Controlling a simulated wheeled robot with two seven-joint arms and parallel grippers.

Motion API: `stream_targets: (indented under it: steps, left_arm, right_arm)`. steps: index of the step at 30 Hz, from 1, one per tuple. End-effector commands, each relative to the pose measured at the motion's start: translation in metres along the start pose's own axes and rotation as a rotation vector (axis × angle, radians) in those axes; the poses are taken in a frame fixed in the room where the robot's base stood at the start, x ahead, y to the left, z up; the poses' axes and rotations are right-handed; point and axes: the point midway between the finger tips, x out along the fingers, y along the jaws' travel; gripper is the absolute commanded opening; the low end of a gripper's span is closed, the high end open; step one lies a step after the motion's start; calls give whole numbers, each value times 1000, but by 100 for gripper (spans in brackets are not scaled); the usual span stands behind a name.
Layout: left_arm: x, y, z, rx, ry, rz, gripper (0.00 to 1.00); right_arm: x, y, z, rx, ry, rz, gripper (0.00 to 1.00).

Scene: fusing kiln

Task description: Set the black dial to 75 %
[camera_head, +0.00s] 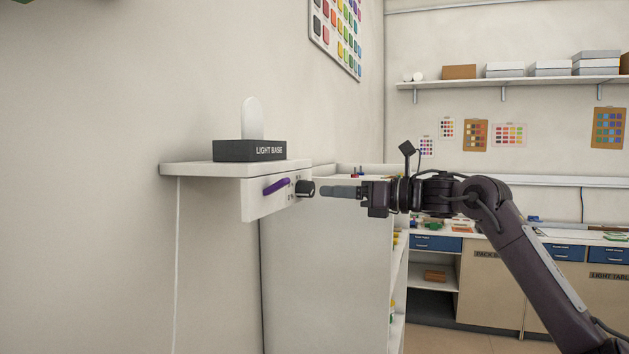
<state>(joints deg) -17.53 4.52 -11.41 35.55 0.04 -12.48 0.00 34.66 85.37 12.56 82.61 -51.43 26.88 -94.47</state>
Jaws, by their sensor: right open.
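The black dial (305,188) sits on the white front panel of a small wall shelf, right of a purple lever (276,186). Small marks show around the dial, too small to read. My right gripper (322,191) comes in from the right, level with the dial, its fingertips pointing at it. The fingers are open, seen side-on, so the gap between them is hidden. The tips are very close to the dial's face; I cannot tell whether they touch or straddle it. My left gripper is out of view.
A black block labelled LIGHT BASE (249,151) with a white rounded piece (252,118) stands on the white wall shelf (200,169). A white cabinet (325,270) stands below and behind. Counters with blue drawers (436,243) line the back wall.

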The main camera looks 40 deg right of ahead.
Motion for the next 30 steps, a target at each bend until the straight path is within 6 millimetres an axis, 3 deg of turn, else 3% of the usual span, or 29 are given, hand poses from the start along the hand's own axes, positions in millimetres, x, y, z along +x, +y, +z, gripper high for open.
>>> stream_targets:
  steps: [1,9,23,30]
  left_arm:
    - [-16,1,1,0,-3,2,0]
    - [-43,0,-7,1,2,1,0]
    - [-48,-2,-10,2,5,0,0]
    - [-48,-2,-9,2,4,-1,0]
  right_arm:
    - [8,1,7,4,0,2,54]
    - [39,0,5,4,-2,0,54]
    - [49,0,-1,2,0,-1,54]
    - [49,0,0,2,0,-1,23]
